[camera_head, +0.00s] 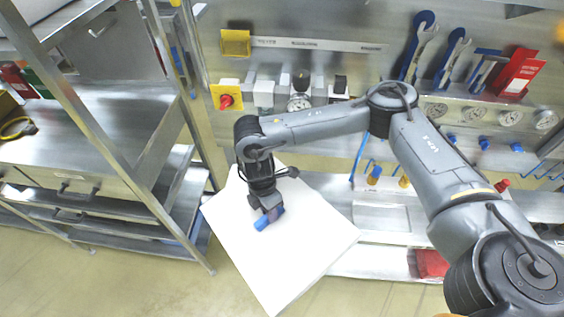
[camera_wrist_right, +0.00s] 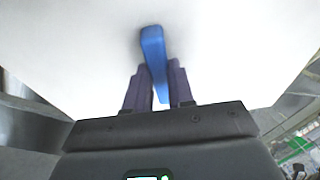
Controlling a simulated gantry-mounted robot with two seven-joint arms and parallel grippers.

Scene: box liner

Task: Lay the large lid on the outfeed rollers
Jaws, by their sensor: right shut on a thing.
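The large lid (camera_head: 306,228) is a flat white panel with a blue bar handle (camera_head: 269,218) near its middle. It hangs in the centre of the head view and looks slightly tilted. My right gripper (camera_head: 266,211) is over the lid and shut on the blue handle. In the right wrist view the white lid (camera_wrist_right: 225,50) fills most of the picture, with the blue handle (camera_wrist_right: 153,50) between the fingers of the gripper (camera_wrist_right: 158,95). I cannot make out the outfeed rollers for sure. My left gripper is not in view.
A metal shelf unit (camera_head: 95,140) stands at the left, with a slanted post close to the lid. A machine panel (camera_head: 330,60) with gauges, blue wrenches and a red emergency button (camera_head: 226,101) is at the back. A metal ledge (camera_head: 375,262) lies right of the lid. Bare floor (camera_head: 130,280) shows at lower left.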

